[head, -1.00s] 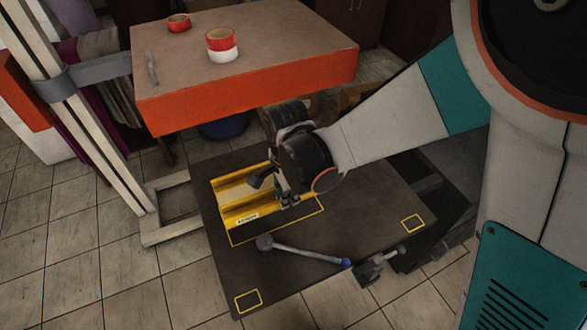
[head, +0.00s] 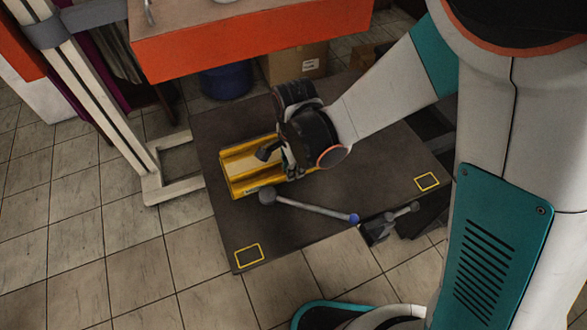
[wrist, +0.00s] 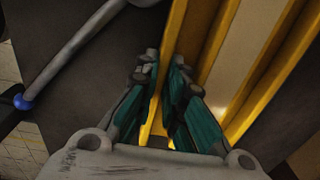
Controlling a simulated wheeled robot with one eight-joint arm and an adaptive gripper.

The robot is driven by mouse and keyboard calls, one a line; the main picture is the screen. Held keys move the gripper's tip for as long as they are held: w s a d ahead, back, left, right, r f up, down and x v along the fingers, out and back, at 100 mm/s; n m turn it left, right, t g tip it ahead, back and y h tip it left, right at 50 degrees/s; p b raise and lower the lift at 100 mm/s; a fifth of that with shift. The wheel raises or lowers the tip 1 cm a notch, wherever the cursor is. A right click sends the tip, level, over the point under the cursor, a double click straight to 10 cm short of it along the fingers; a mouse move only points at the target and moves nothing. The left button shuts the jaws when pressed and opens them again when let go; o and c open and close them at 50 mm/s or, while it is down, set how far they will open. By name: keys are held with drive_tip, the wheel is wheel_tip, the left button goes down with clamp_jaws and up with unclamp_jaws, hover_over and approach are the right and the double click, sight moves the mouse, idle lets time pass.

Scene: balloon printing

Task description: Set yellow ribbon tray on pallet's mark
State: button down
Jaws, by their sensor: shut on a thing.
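The yellow ribbon tray (head: 236,180), a long open tray with raised walls, is over the left-middle of the dark pallet (head: 222,222). It looks low, on or very near the pallet; I cannot tell if it touches. My gripper (head: 293,172) is at the tray's right part. In the wrist view my gripper (wrist: 167,62) is shut on one yellow wall of the tray (wrist: 205,75), with a finger on each side. The large yellow outline on the pallet does not show now; the tray and my gripper cover that area.
A grey handle with a blue end (head: 312,210) lies close in front of the tray. Small yellow-outlined squares mark the pallet's front-left corner (head: 249,255) and right corner (head: 427,181). An orange-edged table (head: 250,42) stands behind. A white post frame (head: 105,115) is at the left.

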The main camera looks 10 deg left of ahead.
drive_tip(key=shift+f, duration=0.1)
drive_tip(key=c, duration=1.7)
unclamp_jaws()
drive_tip(key=r+p, duration=0.2)
drive_tip(key=r, duration=0.4)
drive_tip(key=r+p, duration=0.2)
drive_tip(key=r, duration=0.4)
drive_tip(key=shift+s+d+r, duration=0.1)
drive_tip(key=shift+s+r, duration=0.1)
